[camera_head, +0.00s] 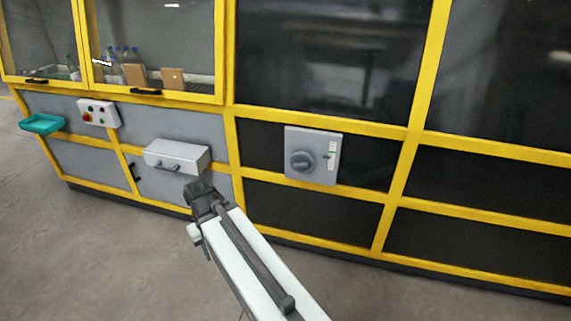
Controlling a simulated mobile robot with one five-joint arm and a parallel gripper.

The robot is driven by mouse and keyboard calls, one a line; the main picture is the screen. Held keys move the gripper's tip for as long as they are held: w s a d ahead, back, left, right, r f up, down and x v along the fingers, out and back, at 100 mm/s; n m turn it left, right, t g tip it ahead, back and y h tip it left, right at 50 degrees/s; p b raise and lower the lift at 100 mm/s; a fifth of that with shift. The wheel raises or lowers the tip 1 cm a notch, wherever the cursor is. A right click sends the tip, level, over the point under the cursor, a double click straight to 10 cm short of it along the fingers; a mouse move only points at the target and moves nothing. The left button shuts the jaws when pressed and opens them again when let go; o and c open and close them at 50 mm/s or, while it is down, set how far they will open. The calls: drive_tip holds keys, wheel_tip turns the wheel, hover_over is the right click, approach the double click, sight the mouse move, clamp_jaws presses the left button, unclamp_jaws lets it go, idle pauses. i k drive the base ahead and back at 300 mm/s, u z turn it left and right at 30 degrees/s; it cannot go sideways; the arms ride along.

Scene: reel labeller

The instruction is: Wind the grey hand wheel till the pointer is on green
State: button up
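The grey hand wheel (301,161) sits on the front of a light grey box (312,176) fixed to the machine's dark lower panel, right of centre. A narrow white scale strip (332,156) with green on it runs upright beside the wheel. A small dark pointer (326,156) seems to lie near the strip's middle; it is too small to tell which colour it is on. My gripper (199,188) is left of the wheel and lower in the picture, apart from it. Its fingers are small and dark, and I cannot tell whether they are open.
A grey drawer box (178,152) with a handle juts out just beyond my gripper. A button panel (99,113) with a red knob and a teal tray (42,124) are farther left. Bottles and cartons stand behind the window. The concrete floor (110,250) in front is clear.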

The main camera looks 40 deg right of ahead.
sight(301, 162)
drive_tip(key=u, duration=0.4)
drive_tip(key=i, duration=1.2)
drive_tip(key=z, duration=0.3)
